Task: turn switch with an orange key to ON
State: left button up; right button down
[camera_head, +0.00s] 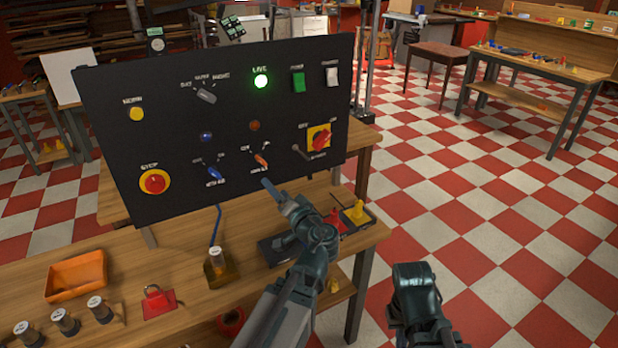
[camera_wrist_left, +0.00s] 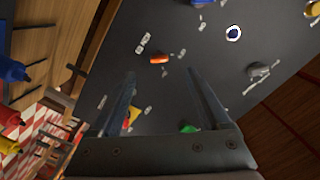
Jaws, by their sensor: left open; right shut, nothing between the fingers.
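The switch with the orange key (camera_head: 261,160) is low on the black panel, right of the switch with the blue key (camera_head: 215,173). The orange key slants from upper left to lower right; its small labels are too small to read surely. The orange lamp (camera_head: 254,126) above it looks dim. My left gripper (camera_head: 265,184) is just below and in front of the orange key, apart from it. In the left wrist view my left gripper (camera_wrist_left: 160,78) is open and empty, with the orange key (camera_wrist_left: 159,59) beyond the fingertips. My right arm shows at the lower right; its fingers are not visible.
A bottle (camera_head: 220,268), red padlock (camera_head: 158,300) and orange tray (camera_head: 77,276) stand on the bench.

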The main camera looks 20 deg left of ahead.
aim_at(263, 163)
pick_arm(q)
jog(key=shift+t, duration=0.3)
jog(key=x, duration=0.9)
jog(key=w+d+x, duration=0.1)
jog(key=x, duration=0.3)
jog(key=shift+w+a+r, duration=0.2)
jog(key=shift+w+r, duration=0.05)
jog(key=shift+r, duration=0.1)
jog(key=shift+m, duration=0.3)
grip_shut()
